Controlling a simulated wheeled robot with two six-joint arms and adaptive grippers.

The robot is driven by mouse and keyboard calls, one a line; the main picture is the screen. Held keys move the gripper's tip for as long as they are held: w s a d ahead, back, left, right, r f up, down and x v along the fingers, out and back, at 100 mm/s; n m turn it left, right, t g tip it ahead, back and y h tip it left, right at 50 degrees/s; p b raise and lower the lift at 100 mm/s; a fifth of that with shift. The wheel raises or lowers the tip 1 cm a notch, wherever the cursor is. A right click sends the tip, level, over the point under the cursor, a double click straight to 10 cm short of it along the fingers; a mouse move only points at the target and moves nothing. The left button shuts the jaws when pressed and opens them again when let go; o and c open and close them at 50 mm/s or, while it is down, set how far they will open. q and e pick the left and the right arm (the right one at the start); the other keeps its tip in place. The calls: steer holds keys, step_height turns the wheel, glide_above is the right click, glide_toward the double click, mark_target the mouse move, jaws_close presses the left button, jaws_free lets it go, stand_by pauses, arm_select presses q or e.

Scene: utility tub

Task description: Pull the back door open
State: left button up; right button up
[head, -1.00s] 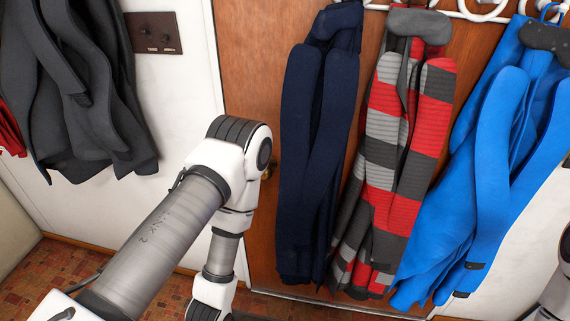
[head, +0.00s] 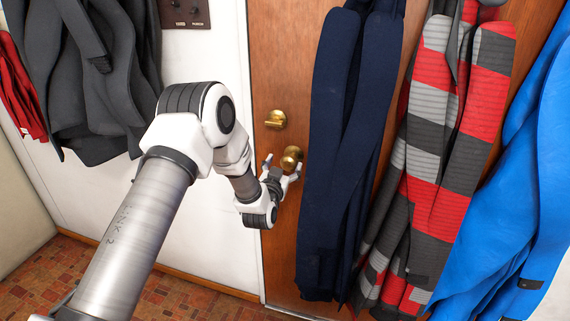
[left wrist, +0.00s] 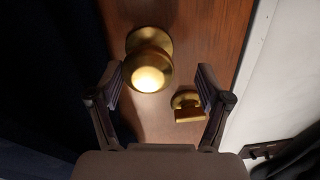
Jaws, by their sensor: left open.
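The back door (head: 283,60) is a brown wooden panel and looks shut in its frame. Its round brass knob (head: 291,157) is near the left edge, below a smaller brass lock turn (head: 275,119). My left gripper (head: 282,166) is open at the knob, its fingers spread and pointing at the door. In the left wrist view the knob (left wrist: 150,68) shows between the fingers, closer to the left finger, and the lock turn (left wrist: 188,106) is near the right finger. I cannot tell whether a finger touches the knob. My right gripper is not in view.
A navy coat (head: 345,150), a striped red and grey coat (head: 440,150) and a blue coat (head: 530,170) hang over the door, the navy one close right of the knob. Dark grey coats (head: 85,80) hang on the white wall at left. The tiled floor (head: 130,285) there is clear.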

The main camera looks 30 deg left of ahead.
arm_select(q)
steer(key=shift+w+a, duration=0.15)
steer(key=shift+w, duration=0.4)
steer(key=shift+d, duration=0.2)
steer(key=c, duration=1.1)
steer(key=shift+w+d+r, duration=0.1)
steer(key=shift+d+r, duration=0.05)
steer(key=shift+r, duration=0.05)
jaws_close()
steer(key=shift+d, duration=0.15)
steer(key=shift+d+f, duration=0.1)
steer(key=shift+f, duration=0.1)
